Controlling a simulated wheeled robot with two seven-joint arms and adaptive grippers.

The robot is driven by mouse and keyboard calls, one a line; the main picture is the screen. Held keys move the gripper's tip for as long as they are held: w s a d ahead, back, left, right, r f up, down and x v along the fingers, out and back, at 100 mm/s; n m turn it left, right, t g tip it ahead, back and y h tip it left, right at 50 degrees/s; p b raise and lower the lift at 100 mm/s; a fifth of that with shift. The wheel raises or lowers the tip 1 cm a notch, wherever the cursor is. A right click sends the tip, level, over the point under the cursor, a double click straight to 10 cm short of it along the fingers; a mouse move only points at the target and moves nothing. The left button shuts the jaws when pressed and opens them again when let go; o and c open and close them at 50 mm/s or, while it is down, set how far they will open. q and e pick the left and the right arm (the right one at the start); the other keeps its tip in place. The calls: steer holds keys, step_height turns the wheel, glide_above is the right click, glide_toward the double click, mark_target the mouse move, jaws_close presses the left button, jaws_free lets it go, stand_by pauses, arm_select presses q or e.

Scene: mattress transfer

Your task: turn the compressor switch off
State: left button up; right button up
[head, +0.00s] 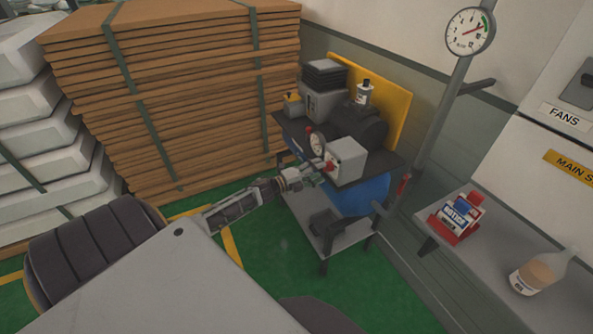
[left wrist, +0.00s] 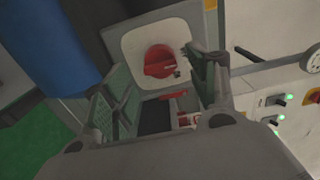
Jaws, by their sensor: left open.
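The compressor has a blue tank (head: 362,196) and stands on a small frame against the wall in the head view. A pale switch box (head: 348,156) with a red knob (head: 331,165) is on its near side. In the left wrist view the red rotary switch (left wrist: 158,61) sits on a pale plate (left wrist: 185,36). My left gripper (head: 314,172) is open just in front of the switch box. Its two fingers (left wrist: 163,67) show on either side of the red switch in the left wrist view; I cannot tell whether they touch it. My right gripper is not in view.
Stacked brown boards (head: 175,90) stand behind my left arm, with pale wrapped slabs (head: 45,120) farther left. A gauge (head: 470,31) on a post is right of the compressor. A bench (head: 478,262) holds a red rack and a bottle (head: 538,272).

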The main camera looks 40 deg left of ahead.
arm_select(q)
steer(key=v, duration=0.9)
stand_by(0.4)
steer(key=shift+w+n, duration=0.1)
steer(key=shift+n, duration=0.2)
stand_by(0.5)
